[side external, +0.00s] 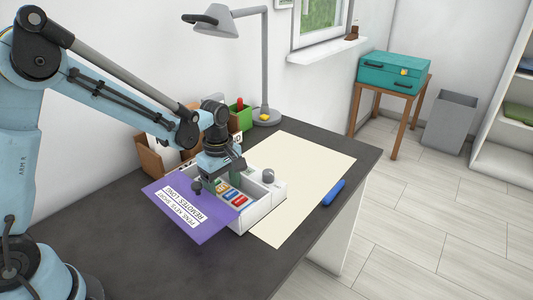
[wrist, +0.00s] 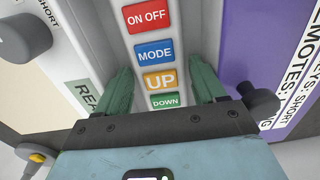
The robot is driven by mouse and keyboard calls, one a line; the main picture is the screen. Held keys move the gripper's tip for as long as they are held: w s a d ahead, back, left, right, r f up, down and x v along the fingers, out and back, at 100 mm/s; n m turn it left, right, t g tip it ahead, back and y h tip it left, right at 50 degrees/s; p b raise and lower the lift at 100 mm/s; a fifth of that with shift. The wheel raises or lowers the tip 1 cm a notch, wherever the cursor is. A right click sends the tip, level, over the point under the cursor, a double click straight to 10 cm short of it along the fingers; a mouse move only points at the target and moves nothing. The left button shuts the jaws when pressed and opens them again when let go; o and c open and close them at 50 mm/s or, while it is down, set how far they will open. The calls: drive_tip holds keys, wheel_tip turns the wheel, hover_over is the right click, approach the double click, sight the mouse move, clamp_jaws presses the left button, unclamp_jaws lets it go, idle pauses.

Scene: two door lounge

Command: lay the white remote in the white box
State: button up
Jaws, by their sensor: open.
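The white box (side external: 262,216) stands on the dark desk, open at the top. The white remote, with red, blue, yellow and green buttons (side external: 236,199), lies inside it. In the wrist view the remote (wrist: 137,40) runs away from me, its buttons reading ON OFF, MODE, UP and DOWN. My gripper (side external: 220,185) is low over the box, pointing down. In the wrist view its green fingers (wrist: 162,80) stand apart on either side of the remote's near end. Whether they touch it I cannot tell. The box floor under the remote is mostly hidden.
A grey knob (side external: 268,175) is on the box's far side. A cream sheet (side external: 305,165), blue cylinder (side external: 333,192), lamp (side external: 265,60) and brown organiser (side external: 150,160) surround it.

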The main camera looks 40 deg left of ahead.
sight(223, 189)
wheel_tip(223, 189, up, 11)
drive_tip(key=s+m+t, duration=0.2)
drive_tip(key=s+m, duration=0.1)
drive_tip(key=m, duration=0.2)
drive_tip(key=s+d+m+t, duration=0.1)
drive_tip(key=s+m+t, duration=0.1)
drive_tip(key=s+m, duration=0.2)
drive_tip(key=s+r+m+t, duration=0.1)
drive_tip(key=s+m+t, duration=0.2)
drive_tip(key=m, duration=0.5)
drive_tip(key=shift+s+d, duration=0.2)
drive_tip(key=shift+s, duration=0.5)
